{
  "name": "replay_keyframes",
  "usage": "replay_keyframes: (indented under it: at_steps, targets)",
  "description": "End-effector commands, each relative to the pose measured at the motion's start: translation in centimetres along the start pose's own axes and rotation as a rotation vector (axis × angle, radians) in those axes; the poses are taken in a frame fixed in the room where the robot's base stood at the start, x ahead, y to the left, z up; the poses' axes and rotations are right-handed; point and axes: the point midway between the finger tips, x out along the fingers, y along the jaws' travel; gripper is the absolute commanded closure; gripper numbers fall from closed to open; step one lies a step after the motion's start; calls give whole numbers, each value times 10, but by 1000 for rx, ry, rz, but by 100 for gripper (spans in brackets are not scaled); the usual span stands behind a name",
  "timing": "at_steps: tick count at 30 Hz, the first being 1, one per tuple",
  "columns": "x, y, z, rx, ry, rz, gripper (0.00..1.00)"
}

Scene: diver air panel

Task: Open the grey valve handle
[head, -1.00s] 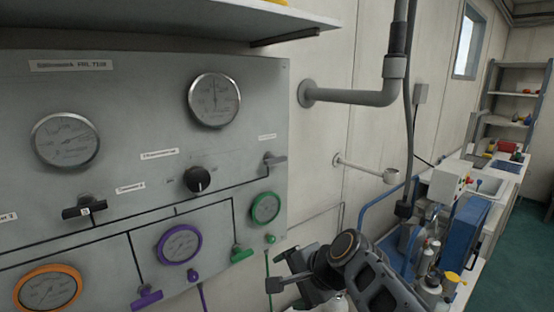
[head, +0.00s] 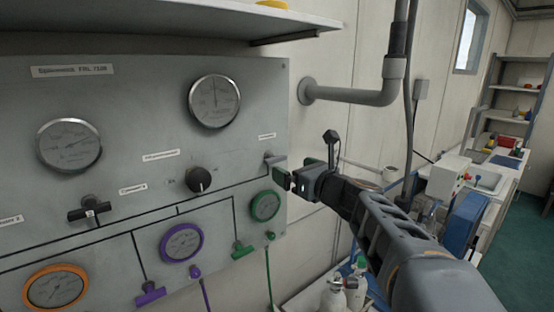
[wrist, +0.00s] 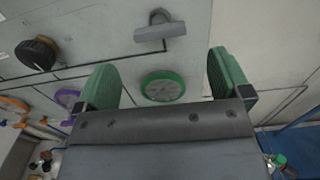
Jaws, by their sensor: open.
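The grey valve handle (head: 272,160) is on the right part of the panel, above the green-rimmed gauge. In the wrist view the grey handle (wrist: 160,32) shows as a light bar lying nearly level, beyond the fingers and roughly centred between them. My gripper (head: 294,170) is open and empty, just right of the handle in the head view. In the wrist view my gripper (wrist: 166,76) has its green fingers spread wide. Neither finger visibly touches the handle.
A black knob (head: 199,179) is left of the handle, with the green-rimmed gauge (head: 265,206) below it. A green handle (head: 242,250) and a purple handle (head: 150,294) are lower on the panel. A grey pipe (head: 350,95) runs above my arm; a shelf (head: 190,22) overhangs the panel.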

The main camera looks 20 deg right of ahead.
Motion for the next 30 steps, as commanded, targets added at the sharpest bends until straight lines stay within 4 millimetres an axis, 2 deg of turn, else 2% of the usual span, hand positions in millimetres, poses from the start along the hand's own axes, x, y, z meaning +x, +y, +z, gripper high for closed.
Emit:
replay_keyframes:
  at_steps: [1,6,12,18,27,30]
  targets:
    - [11,1,1,0,2,4,4]
    - [40,1,1,-1,3,3,4]
    - [63,0,0,-1,2,1,4]
    - [72,0,0,-4,1,1,4]
    - [74,0,0,-4,1,0,4]
    - [74,0,0,-4,1,0,13]
